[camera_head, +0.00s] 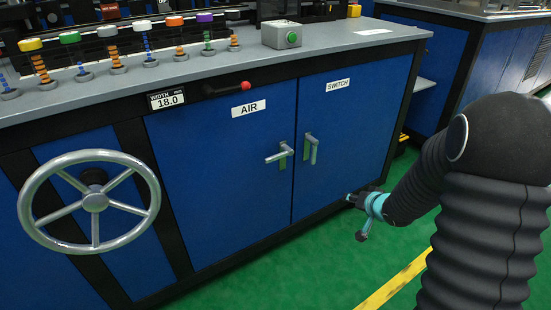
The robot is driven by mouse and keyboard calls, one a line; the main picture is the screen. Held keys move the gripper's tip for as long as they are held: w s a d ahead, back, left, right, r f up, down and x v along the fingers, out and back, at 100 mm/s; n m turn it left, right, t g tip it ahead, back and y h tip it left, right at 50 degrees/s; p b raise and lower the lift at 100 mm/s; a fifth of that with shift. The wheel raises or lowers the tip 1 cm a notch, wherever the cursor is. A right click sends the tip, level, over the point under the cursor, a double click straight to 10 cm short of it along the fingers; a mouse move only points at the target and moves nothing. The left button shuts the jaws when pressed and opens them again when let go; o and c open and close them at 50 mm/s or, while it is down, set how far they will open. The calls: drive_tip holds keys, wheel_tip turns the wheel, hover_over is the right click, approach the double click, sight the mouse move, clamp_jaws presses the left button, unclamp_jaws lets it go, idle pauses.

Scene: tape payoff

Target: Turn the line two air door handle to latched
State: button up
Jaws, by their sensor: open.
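The air door (220,170) is a blue panel with a white AIR label (249,108). Its silver handle (278,155) is on the door's right side, with the lever lying close to level and pointing left. The air door looks closed, flush with the cabinet front. My gripper (355,217) is open and empty, low and to the right of the handle, near the cabinet's bottom edge. It is apart from the handle.
The switch door (350,130) beside it has a silver handle (311,149) hanging near upright. A silver handwheel (92,203) sticks out at left, and a red-knobbed lever (228,88) sits above. Green floor (300,275) is clear in front.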

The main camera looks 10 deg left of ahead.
drive_tip(key=a+r+y, duration=0.2)
drive_tip(key=a+y, duration=0.2)
drive_tip(key=a, duration=0.2)
drive_tip(key=m+g+y, duration=0.2)
drive_tip(key=m+y, duration=0.1)
drive_tip(key=y, duration=0.5)
approach(277, 159)
drive_tip(key=shift+m, duration=0.3)
drive_tip(key=b+x, duration=0.1)
drive_tip(key=x, duration=0.9)
drive_tip(key=shift+w+a+r, duration=0.1)
drive_tip(key=shift+w+a, duration=0.05)
drive_tip(key=shift+a, duration=0.2)
clamp_jaws()
